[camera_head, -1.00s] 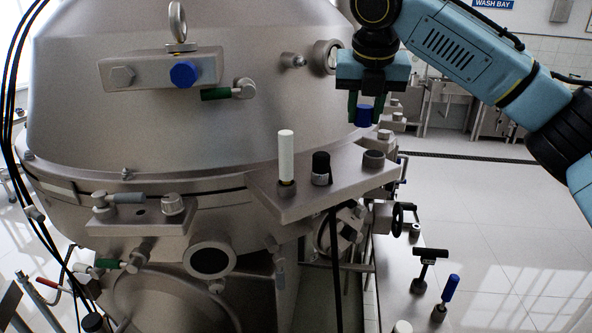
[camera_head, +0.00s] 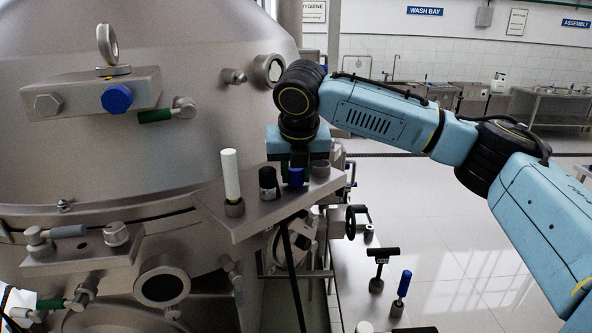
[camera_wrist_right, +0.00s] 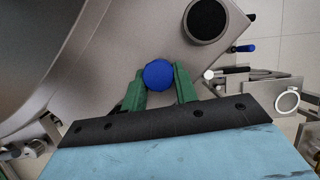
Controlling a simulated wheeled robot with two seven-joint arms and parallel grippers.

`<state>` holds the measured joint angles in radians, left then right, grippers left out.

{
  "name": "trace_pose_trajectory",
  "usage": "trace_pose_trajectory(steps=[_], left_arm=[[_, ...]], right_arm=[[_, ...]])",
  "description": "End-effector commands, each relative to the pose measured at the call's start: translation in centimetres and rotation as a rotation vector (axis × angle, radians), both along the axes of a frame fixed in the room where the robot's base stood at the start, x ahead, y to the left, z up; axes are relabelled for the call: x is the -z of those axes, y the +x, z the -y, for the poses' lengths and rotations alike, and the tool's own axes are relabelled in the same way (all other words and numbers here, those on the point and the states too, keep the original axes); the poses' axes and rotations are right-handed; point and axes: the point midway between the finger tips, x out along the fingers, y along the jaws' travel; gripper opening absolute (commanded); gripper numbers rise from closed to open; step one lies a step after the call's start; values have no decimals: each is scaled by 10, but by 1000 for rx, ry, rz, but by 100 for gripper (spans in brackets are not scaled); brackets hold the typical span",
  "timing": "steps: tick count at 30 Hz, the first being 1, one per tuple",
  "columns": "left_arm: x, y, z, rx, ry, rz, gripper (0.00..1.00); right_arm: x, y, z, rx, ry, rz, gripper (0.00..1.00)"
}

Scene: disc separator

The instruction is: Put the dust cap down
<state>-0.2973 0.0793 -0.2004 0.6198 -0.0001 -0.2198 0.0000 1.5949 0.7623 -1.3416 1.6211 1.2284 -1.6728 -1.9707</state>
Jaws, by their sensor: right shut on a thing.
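The blue dust cap (camera_head: 295,178) is in my right gripper (camera_head: 296,172), low at the metal shelf (camera_head: 255,215) on the separator's side. In the right wrist view the cap (camera_wrist_right: 158,74) shows as a round blue top at the green fingertips of the right gripper (camera_wrist_right: 160,85). The jaws are shut on it. My left gripper is not in view.
A white rod (camera_head: 231,175) stands upright on the shelf, beside a black-topped piece (camera_head: 268,183). A blue-handled tool (camera_head: 403,285) and a black T-handle (camera_head: 382,256) stand lower right.

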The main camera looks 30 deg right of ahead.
Motion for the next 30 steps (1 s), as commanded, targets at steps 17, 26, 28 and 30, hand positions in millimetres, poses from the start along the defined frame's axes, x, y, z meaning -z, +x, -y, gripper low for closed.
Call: trace_pose_trajectory(steps=[17, 26, 28, 30], left_arm=[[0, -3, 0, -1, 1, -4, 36], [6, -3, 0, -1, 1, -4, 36], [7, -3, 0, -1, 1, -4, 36], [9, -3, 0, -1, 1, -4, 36]], right_arm=[[1, 0, 0, 0, 0, 0, 51], [-32, -11, -5, -2, 2, 5, 51], [-46, -17, -8, -2, 2, 4, 51], [-61, -23, -10, -3, 1, 5, 51]])
